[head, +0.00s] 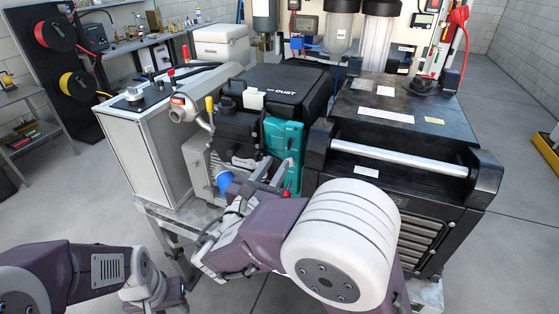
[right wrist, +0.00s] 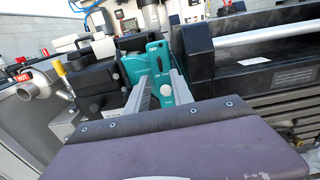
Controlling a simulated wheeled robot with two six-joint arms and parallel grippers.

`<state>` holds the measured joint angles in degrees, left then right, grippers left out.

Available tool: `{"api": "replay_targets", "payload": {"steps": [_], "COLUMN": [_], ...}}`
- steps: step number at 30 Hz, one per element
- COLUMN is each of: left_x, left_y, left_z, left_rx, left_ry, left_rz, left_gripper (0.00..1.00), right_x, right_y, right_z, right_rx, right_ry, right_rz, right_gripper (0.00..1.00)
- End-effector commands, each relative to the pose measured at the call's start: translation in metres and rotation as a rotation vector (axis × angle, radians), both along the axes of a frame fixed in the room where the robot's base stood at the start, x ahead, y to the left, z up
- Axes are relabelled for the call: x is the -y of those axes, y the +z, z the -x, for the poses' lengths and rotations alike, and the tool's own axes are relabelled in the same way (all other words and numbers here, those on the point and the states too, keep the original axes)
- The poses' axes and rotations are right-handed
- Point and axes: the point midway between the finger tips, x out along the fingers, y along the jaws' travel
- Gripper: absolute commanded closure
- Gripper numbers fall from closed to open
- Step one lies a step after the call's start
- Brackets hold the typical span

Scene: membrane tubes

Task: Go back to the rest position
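My right gripper (head: 265,170) reaches toward the front of the black machine in the head view. In the right wrist view its two grey fingers (right wrist: 161,76) stand apart, with nothing clearly held between them. A teal housing (head: 282,148) lies just beyond the fingers; it also shows in the right wrist view (right wrist: 158,66). Whether the fingers touch it, I cannot tell. My left arm lies low at the left of the head view, and the left wrist (head: 155,287) is near the bottom edge. The left fingers cannot be made out.
The black machine (head: 375,110) with a silver bar (head: 398,159) stands right of the gripper. A pipe marked HOT (head: 184,108) and a grey cabinet (head: 128,155) stand left. A blue cup-like part (head: 224,182) is close to the right gripper.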

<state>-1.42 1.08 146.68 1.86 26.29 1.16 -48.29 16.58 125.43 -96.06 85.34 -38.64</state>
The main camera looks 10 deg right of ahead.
Motion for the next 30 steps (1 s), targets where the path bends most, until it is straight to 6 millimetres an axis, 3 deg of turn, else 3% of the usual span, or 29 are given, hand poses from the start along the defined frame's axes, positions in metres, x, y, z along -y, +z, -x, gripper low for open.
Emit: {"api": "replay_targets", "payload": {"steps": [11, 14, 17, 20, 22, 24, 26, 28, 30], "left_x": [0.0, 0.0, 0.0, 0.0, 0.0, 0.0, 0.0, 0.0, 0.0], "left_y": [0.0, 0.0, 0.0, 0.0, 0.0, 0.0, 0.0, 0.0, 0.0], "left_z": [0.0, 0.0, 0.0, 0.0, 0.0, 0.0, 0.0, 0.0, 0.0], "left_rx": [0.0, 0.0, 0.0, 0.0, 0.0, 0.0, 0.0, 0.0, 0.0], "left_ry": [0.0, 0.0, 0.0, 0.0, 0.0, 0.0, 0.0, 0.0, 0.0], "left_rz": [0.0, 0.0, 0.0, 0.0, 0.0, 0.0, 0.0, 0.0, 0.0], "left_gripper": [0.59, 0.59, 0.59, 0.59, 0.59, 0.59, 0.59, 0.59, 0.59], "right_x": [0.0, 0.014, 0.057, 0.106, 0.128, 0.131, 0.118, 0.098, 0.085], "right_y": [0.0, -0.011, -0.048, -0.104, -0.147, -0.19, -0.215, -0.231, -0.237], "right_z": [0.001, 0.003, 0.018, 0.058, 0.098, 0.146, 0.174, 0.187, 0.185], "right_rx": [0.0, -0.028, -0.107, -0.186, -0.202, -0.149, -0.038, 0.138, 0.327], "right_ry": [-0.001, -0.041, -0.184, -0.426, -0.649, -0.939, -1.187, -1.43, -1.614], "right_rz": [-0.001, -0.042, -0.193, -0.462, -0.71, -1.032, -1.304, -1.572, -1.771], "right_gripper": [0.72, 0.72, 0.72, 0.72, 0.72, 0.72, 0.72, 0.72, 0.72]}}
